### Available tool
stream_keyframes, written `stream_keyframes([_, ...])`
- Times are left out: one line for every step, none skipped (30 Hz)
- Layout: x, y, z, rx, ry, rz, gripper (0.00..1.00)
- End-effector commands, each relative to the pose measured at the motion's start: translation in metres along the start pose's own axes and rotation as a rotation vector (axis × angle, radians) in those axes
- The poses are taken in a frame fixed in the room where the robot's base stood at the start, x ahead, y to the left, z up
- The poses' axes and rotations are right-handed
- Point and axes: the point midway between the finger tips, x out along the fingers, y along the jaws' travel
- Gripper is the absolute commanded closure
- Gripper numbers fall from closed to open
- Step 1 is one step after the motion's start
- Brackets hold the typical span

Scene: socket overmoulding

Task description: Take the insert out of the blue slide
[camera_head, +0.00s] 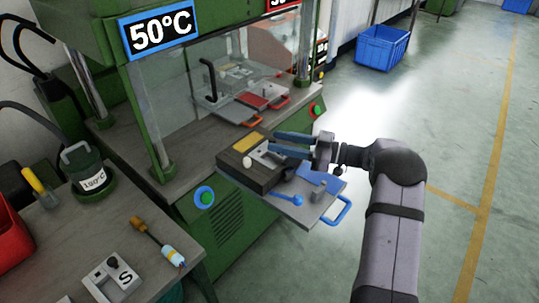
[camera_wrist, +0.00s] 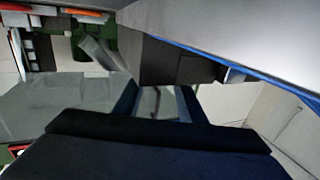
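The blue slide (camera_head: 327,205) is a grey plate with a blue handle, drawn out at the front of the green press. On it sits a dark mould block (camera_head: 240,171) with a yellow patch, a white ball and a pale metal part, which looks like the insert (camera_head: 262,156). My gripper (camera_head: 273,141) reaches in from the right, its two blue fingers apart above the block. In the wrist view the fingers (camera_wrist: 158,102) are also apart, with a pale shape between them. I cannot tell whether they touch the insert, which the fingers partly cover.
A blue-knobbed lever (camera_head: 285,198) and a blue piece (camera_head: 318,180) are on the slide. Behind the clear guard is a slide with red and orange parts (camera_head: 262,95). A side table (camera_head: 75,225) at left holds a pot, a screwdriver and an S-marked block.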

Motion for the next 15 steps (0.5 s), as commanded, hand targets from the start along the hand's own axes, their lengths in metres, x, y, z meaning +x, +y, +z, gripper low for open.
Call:
stream_keyframes([0.0051,-0.0004,-0.0005,0.000,0.000,-0.001,0.63])
stream_keyframes([0.0070,-0.0004,-0.0003,0.001,0.001,-0.001,0.63])
stream_keyframes([0.0087,-0.0004,-0.0001,0.001,0.000,-0.001,0.63])
stream_keyframes([0.0095,-0.0003,0.0000,0.000,0.000,-0.001,0.63])
stream_keyframes([0.0100,-0.0003,0.0001,0.000,0.000,-0.001,0.63])
stream_keyframes([0.0102,-0.0002,0.0003,0.000,0.000,0.000,0.63])
stream_keyframes([0.0102,-0.0001,0.0004,0.000,0.000,0.000,0.63])
stream_keyframes([0.0101,-0.0001,0.0004,0.000,0.000,0.000,0.63])
stream_keyframes([0.0100,-0.0001,0.0004,0.000,0.000,0.000,0.63])
stream_keyframes([0.0100,-0.0001,0.0004,0.000,0.000,0.000,0.63])
stream_keyframes([0.0100,-0.0001,0.0004,0.000,0.000,0.000,0.63])
stream_keyframes([0.0100,-0.0001,0.0004,0.000,0.000,0.000,0.70])
stream_keyframes([0.0099,-0.0001,0.0004,0.000,0.000,0.000,0.78])
stream_keyframes([0.0099,-0.0001,0.0004,0.000,0.000,0.000,0.85])
stream_keyframes([0.0099,-0.0001,0.0004,0.000,0.000,0.000,0.94])
